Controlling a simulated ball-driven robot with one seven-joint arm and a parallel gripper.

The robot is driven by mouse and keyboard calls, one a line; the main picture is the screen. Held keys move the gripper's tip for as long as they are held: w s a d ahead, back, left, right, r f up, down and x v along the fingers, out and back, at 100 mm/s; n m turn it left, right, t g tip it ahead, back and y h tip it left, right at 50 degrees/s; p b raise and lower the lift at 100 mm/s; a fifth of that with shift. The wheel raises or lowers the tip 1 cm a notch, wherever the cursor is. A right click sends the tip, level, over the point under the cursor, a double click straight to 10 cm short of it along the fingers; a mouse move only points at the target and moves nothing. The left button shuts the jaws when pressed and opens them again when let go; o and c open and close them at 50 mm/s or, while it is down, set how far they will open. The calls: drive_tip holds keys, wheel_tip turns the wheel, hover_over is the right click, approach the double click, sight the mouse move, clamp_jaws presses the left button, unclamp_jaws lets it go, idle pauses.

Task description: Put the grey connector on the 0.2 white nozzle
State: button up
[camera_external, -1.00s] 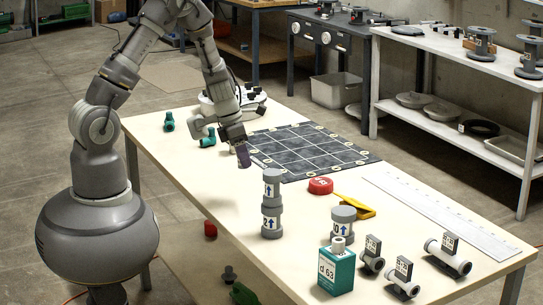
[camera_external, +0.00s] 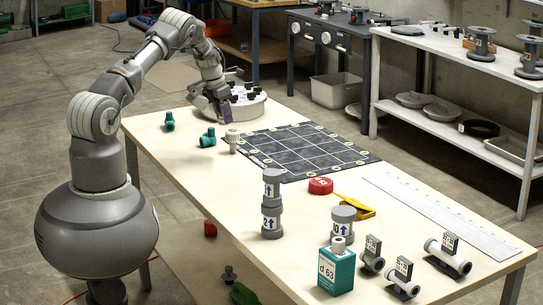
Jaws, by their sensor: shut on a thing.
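My gripper (camera_external: 227,120), with purple at its fingers, is over the far left part of the table, in front of a round white holder. It is shut. A small pale grey upright piece (camera_external: 232,141), which looks like the grey connector, shows directly below the fingertips; the grip itself is too small to see clearly. Whether this piece touches the table is unclear. The round white holder (camera_external: 256,113) has several black tags on its top, partly hidden by my gripper. The tags are too small to read, so I cannot tell the 0.2 white nozzle.
Green fittings (camera_external: 208,138) lie left of the gripper. A dark gridded mat (camera_external: 305,150) lies to the right. Grey stacked cylinders (camera_external: 271,205), a red disc (camera_external: 320,186), a teal box (camera_external: 337,270) and tagged pipe tees (camera_external: 448,258) stand nearer the front. The front left tabletop is clear.

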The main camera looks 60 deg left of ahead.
hover_over(235, 130)
drive_tip(key=s, duration=0.1)
drive_tip(key=shift+f+b, duration=0.25)
drive_tip(key=shift+b, duration=0.15)
drive_tip(key=shift+d+f+b, duration=0.1)
drive_tip(key=shift+f+b, duration=0.5)
drive_tip(key=shift+f, duration=1.1)
drive_tip(key=shift+f, duration=0.2)
drive_tip(key=o, duration=1)
drive_tip(key=shift+o, duration=0.2)
drive_tip(key=shift+r, duration=0.15)
